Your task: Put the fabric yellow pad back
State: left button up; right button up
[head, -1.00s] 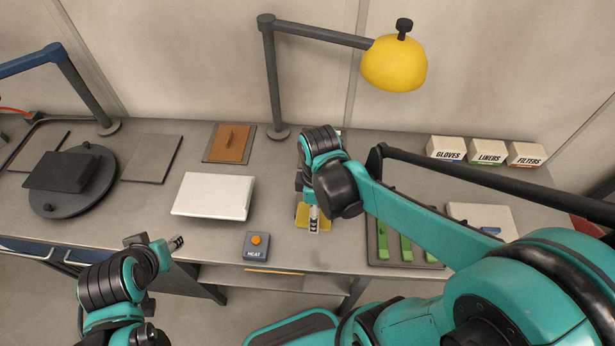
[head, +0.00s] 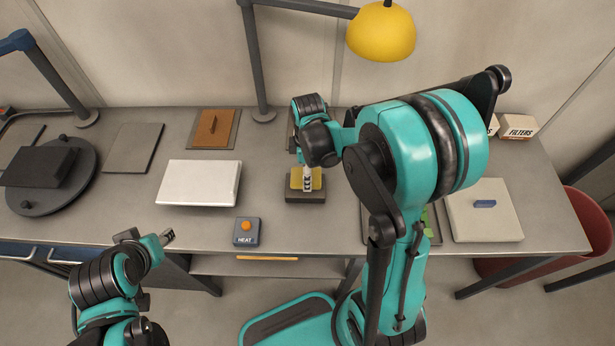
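The yellow pad (head: 295,180) is at the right gripper, over a dark grey block (head: 305,196) on the worktop. My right gripper (head: 307,180) points down, with one pale finger across the middle of the pad and yellow showing on both sides. It appears shut on the pad; the far finger is hidden. I cannot tell whether the pad touches the block. My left gripper (head: 167,238) is low at the left, in front of the worktop edge, with nothing visible in it. Its finger gap is too small to tell.
A white box (head: 198,183) and a HEAT button box (head: 246,231) lie left of the block. A lamp (head: 381,32) hangs behind. A dark tray (head: 432,222) with green pieces, partly hidden by my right arm, and a pale case (head: 484,220) lie to the right.

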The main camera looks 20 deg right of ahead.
jog(key=shift+f, duration=0.7)
jog(key=o, duration=1.2)
jog(key=shift+f, duration=0.1)
